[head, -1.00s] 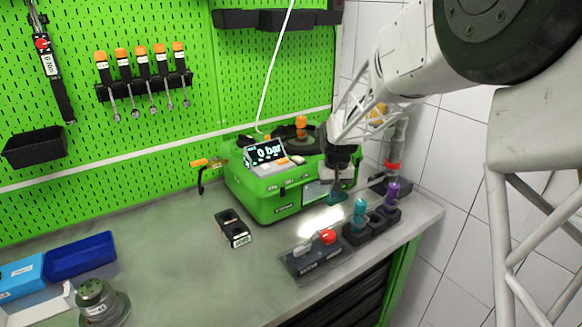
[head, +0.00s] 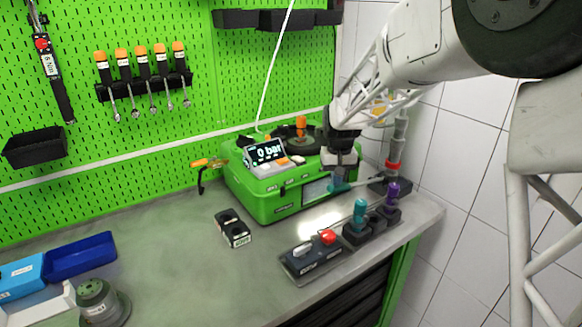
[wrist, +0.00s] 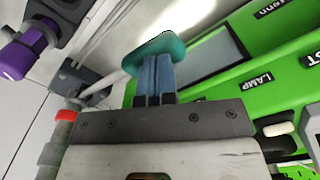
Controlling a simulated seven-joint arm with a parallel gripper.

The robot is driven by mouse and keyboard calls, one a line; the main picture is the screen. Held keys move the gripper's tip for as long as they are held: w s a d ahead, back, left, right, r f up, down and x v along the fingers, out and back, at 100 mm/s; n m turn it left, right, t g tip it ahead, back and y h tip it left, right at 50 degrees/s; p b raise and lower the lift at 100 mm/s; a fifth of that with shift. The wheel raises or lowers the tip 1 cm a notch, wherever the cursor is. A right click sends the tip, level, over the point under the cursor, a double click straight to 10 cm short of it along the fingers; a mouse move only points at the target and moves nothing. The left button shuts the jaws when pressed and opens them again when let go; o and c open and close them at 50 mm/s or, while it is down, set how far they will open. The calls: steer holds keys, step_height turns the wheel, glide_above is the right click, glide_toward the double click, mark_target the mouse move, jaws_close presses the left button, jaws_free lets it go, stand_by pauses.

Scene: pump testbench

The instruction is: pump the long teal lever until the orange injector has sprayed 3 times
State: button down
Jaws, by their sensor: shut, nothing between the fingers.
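The long lever's teal grip (head: 339,187) is at the front right of the green test bench. Its pale rod runs right to a dark base with a grey column and red ring. My gripper (head: 340,175) is shut just above the teal grip. In the wrist view the blue-grey fingertips (wrist: 154,72) are together and overlap the teal grip (wrist: 160,48). They are against it or very close, with nothing between them. The orange injector (head: 301,122) stands on top of the bench; no spray shows. The display (head: 264,152) reads 0 bar.
A small teal-topped part (head: 360,212) and a purple-topped part (head: 392,194) stand in dark holders in front of the lever. A control box with a red button (head: 327,237) sits nearby. The counter's middle left is mostly clear.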

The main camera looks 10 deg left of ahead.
mark_target(334, 191)
steer(key=shift+w+d+r, duration=0.1)
steer(key=shift+w+r, duration=0.05)
steer(key=shift+r, duration=1.05)
steer(key=shift+f, duration=0.1)
stand_by(0.6)
steer(key=shift+s+a+f, duration=0.1)
steer(key=shift+f, duration=1.05)
steer(key=shift+s+a+f, duration=0.1)
steer(key=shift+s+f, duration=0.05)
steer(key=shift+f, duration=1)
steer(key=shift+s+a+f, duration=0.1)
steer(key=shift+f, duration=1.05)
steer(key=shift+r, duration=0.1)
steer(key=shift+w+d+r, duration=0.1)
steer(key=shift+r, duration=1.05)
steer(key=shift+w+d+r, duration=0.1)
steer(key=shift+w+r, duration=0.05)
steer(key=shift+r, duration=1.05)
steer(key=shift+w+d+r, duration=0.1)
steer(key=shift+r, duration=1.05)
